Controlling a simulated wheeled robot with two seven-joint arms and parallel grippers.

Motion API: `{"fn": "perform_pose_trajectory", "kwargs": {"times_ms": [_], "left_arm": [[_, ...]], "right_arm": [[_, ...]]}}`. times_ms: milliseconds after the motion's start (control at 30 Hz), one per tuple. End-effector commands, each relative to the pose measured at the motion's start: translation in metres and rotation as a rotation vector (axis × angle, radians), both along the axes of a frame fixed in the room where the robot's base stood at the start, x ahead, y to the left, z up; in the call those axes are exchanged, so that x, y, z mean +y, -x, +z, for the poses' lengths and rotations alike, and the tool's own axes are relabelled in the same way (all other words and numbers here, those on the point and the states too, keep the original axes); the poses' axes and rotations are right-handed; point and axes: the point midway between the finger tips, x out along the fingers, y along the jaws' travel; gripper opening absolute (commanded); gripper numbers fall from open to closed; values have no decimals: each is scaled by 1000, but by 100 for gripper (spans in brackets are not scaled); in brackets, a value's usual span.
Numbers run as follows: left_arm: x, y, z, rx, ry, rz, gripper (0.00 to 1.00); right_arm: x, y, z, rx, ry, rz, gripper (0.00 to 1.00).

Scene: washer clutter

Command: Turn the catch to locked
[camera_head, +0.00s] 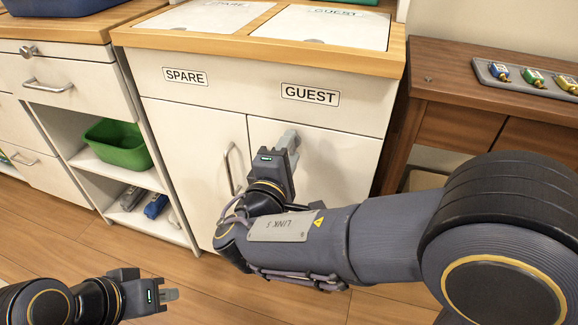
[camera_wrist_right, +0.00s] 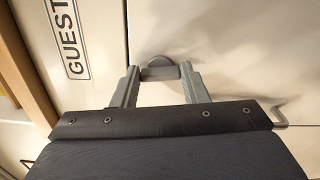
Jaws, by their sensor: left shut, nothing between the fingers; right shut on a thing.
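The small grey catch (camera_wrist_right: 160,73) is on the white cabinet door under the GUEST label, seen in the right wrist view. My right gripper (camera_wrist_right: 158,80) has its two fingers on either side of the catch and is shut on it. In the head view my right gripper (camera_head: 290,142) is against the upper part of the right door (camera_head: 335,160), and its fingers mostly hide the catch. I cannot tell the catch's turn position for sure. My left gripper (camera_head: 170,294) is shut and empty, low at the left over the floor.
The SPARE door (camera_head: 195,140) is beside the GUEST door, with a bar handle (camera_head: 230,168) near the seam. A drawer unit (camera_head: 60,75) with a green bin (camera_head: 117,145) stands left. A brown table (camera_head: 470,85) with a tray of small items stands right.

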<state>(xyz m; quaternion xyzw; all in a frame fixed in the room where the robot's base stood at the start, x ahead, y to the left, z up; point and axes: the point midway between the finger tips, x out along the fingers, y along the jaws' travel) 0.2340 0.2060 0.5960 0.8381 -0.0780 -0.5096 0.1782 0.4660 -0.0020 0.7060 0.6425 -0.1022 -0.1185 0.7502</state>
Motion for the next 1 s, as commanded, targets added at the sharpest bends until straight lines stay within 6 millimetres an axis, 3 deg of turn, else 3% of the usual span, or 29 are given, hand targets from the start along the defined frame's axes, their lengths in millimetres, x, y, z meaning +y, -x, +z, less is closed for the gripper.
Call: {"fn": "perform_pose_trajectory", "kwargs": {"times_ms": [33,300,900,933,1000], "left_arm": [[0,0,-11,0,0,0,0],[0,0,-27,0,0,0,0],[0,0,-30,0,0,0,0],[0,0,-30,0,0,0,0],[0,0,-30,0,0,0,0]], "right_arm": [[0,0,-6,-8,-30,1,17],[0,0,-3,-41,-132,1,17],[0,0,-2,-50,-164,1,17],[0,0,-2,-50,-164,1,44],[0,0,-1,-50,-163,1,53]]}}
